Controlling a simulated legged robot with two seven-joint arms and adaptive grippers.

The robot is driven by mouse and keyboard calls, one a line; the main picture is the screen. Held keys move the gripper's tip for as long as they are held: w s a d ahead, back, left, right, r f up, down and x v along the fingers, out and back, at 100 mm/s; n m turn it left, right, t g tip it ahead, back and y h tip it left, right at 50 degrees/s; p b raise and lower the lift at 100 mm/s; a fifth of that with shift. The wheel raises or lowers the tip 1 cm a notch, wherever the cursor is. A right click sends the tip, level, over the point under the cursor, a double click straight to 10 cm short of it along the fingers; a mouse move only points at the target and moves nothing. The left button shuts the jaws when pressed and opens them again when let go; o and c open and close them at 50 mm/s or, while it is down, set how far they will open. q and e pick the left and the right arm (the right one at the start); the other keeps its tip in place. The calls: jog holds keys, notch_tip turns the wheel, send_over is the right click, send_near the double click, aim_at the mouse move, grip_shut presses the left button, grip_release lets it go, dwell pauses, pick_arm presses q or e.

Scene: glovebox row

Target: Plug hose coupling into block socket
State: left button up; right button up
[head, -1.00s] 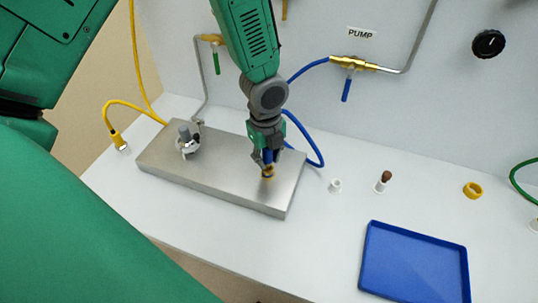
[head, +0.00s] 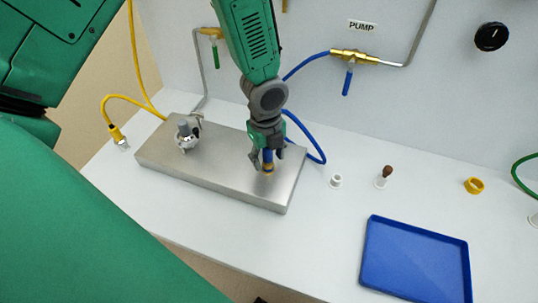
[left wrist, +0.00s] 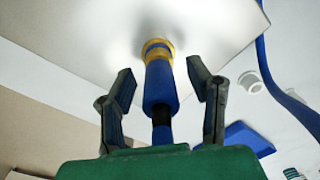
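The blue hose coupling (left wrist: 161,88) with a yellow collar stands in line with the yellow-ringed socket (left wrist: 157,44) on the metal block (left wrist: 85,30), and its end meets it. How deep it sits is hard to tell. In the head view the coupling (head: 268,166) is upright near the right end of the block (head: 225,180). My left gripper (head: 268,160) is around it; in the left wrist view the fingers (left wrist: 161,88) are apart, with a gap on each side of the coupling. My right gripper is not in view.
A grey knobbed fitting (head: 187,136) stands on the block's left part. A blue hose (head: 306,138) loops behind the gripper. A white socket (head: 336,181), a brown-topped peg (head: 385,175), a yellow ring (head: 474,185) and a blue tray (head: 415,260) are to the right. The wall carries the PUMP valve (head: 353,58).

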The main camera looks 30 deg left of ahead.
pick_arm(q)
jog(key=shift+r, duration=0.2)
notch_tip(320, 180, up, 12)
jog(key=shift+s+a+f, duration=0.15)
jog(key=shift+f, duration=0.1)
dwell(0.4)
